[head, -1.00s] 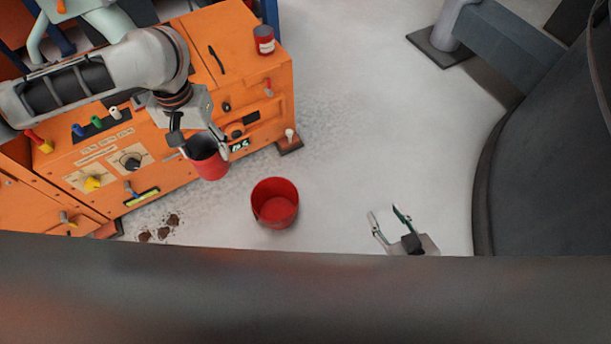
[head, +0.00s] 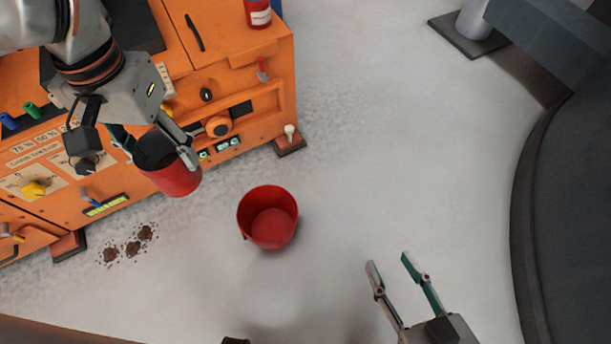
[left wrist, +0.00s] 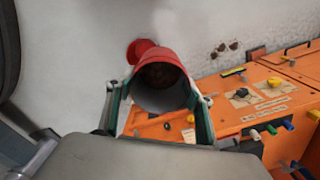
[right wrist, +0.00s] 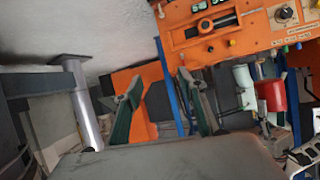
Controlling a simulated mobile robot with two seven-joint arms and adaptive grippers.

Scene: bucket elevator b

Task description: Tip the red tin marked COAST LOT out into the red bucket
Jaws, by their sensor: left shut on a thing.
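My left gripper (head: 158,152) is shut on a red tin (head: 179,181), with a finger on each side of it. The tin is in the air at the front of the orange cabinet, mouth up or only slightly tilted. Its dark inside shows in the left wrist view (left wrist: 160,76); no marking on it can be read. The red bucket (head: 268,217) stands on the floor, right of and below the tin in the head view. Its inside looks empty. Part of it shows beyond the tin in the left wrist view (left wrist: 141,47). My right gripper (head: 390,262) is open and empty.
The orange cabinet (head: 262,82) with knobs and switches fills the upper left. Another red tin with a pale label (head: 258,14) stands on its top. Dark clumps (head: 133,247) lie on the floor left of the bucket. Floor right of the bucket is clear.

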